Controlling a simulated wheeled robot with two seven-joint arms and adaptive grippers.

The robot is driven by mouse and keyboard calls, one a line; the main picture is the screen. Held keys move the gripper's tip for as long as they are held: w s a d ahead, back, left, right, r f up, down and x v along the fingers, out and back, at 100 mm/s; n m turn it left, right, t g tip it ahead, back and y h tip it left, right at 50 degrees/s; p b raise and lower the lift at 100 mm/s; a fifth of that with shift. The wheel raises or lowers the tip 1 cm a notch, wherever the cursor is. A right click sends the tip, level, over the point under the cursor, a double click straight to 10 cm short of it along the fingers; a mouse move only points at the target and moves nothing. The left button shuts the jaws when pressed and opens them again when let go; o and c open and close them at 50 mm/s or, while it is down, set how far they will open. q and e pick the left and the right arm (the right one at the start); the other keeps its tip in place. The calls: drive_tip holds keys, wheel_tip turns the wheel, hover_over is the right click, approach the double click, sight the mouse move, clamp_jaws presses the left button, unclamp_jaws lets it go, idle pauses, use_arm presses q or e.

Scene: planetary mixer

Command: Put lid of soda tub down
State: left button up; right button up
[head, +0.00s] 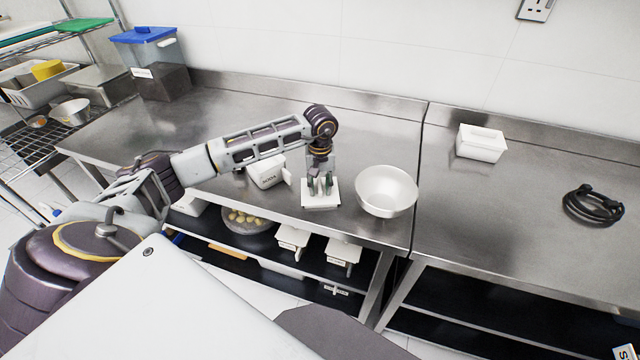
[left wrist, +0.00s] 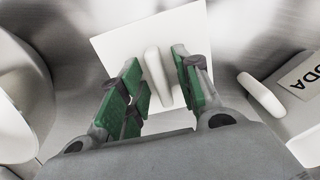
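The soda tub (head: 268,173) is a white box with a SODA label, on the steel counter partly behind my left forearm. It shows at the right edge of the left wrist view (left wrist: 302,112). Its lid (head: 320,200) is a white square plate with a raised bar handle, lying flat at the counter's front, right of the tub. My left gripper (head: 320,184) points down over the lid. In the left wrist view (left wrist: 160,85) its green-padded fingers stand on either side of the lid's handle (left wrist: 157,76), with a gap visible, so it is open. My right gripper is out of view.
A white bowl (head: 386,191) stands close to the right of the lid. A white container (head: 481,143) and a coiled black cable (head: 593,205) are on the right counter. A blue-lidded bin (head: 152,62) stands at the back left. The counter behind my forearm is clear.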

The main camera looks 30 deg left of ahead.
sight(320, 184)
use_arm(q)
drive_tip(key=shift+r, duration=0.3)
